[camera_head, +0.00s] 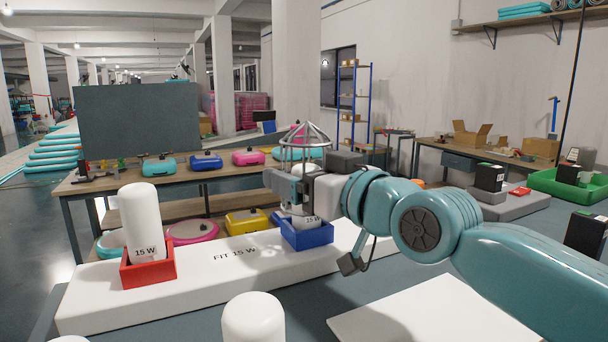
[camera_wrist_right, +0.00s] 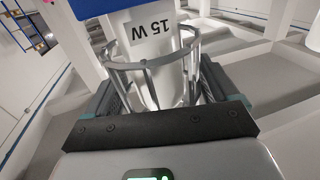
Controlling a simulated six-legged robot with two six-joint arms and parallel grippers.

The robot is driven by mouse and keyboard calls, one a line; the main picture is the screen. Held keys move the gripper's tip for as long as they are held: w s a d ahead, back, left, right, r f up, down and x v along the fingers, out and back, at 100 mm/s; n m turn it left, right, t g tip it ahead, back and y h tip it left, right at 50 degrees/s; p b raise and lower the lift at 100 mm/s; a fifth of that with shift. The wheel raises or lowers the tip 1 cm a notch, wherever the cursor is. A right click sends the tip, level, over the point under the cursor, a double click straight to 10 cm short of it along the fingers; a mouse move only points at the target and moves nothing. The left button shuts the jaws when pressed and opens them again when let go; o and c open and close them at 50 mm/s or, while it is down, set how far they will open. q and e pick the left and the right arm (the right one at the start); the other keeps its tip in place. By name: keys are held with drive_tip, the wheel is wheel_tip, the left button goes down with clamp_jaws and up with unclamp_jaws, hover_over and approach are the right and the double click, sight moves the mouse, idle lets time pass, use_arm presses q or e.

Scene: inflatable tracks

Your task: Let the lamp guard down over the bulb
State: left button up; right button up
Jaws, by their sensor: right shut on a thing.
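My right gripper (camera_head: 290,187) is shut on the grey wire lamp guard (camera_head: 305,135). In the right wrist view the guard's ring (camera_wrist_right: 152,63) lies between the two fingers (camera_wrist_right: 160,95). The guard is upright, dome on top, around a white bulb marked 15 W (camera_head: 313,221), which stands in a blue holder (camera_head: 308,238). The wrist view shows the bulb (camera_wrist_right: 150,35) passing through the ring, with the blue holder (camera_wrist_right: 97,7) beyond. My gripper hides part of the bulb and guard; I cannot tell whether the guard touches the holder. My left gripper is not in view.
The holder stands on a white board (camera_head: 195,268) lettered FIT 15 W. At its left end a red holder (camera_head: 149,270) carries another white 15 W bulb (camera_head: 141,215). A white rounded top (camera_head: 253,318) shows in front. A bench (camera_head: 120,180) with coloured cases stands behind.

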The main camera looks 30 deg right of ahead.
drive_tip(key=shift+f+b, duration=0.95)
drive_tip(key=shift+f, duration=0.05)
drive_tip(key=o, duration=0.8)
drive_tip(key=s+d+b, duration=0.1)
drive_tip(key=s+d, duration=0.1)
drive_tip(key=s, duration=1.4)
drive_tip(key=shift+d, duration=0.4)
drive_tip(key=shift+s, duration=0.15)
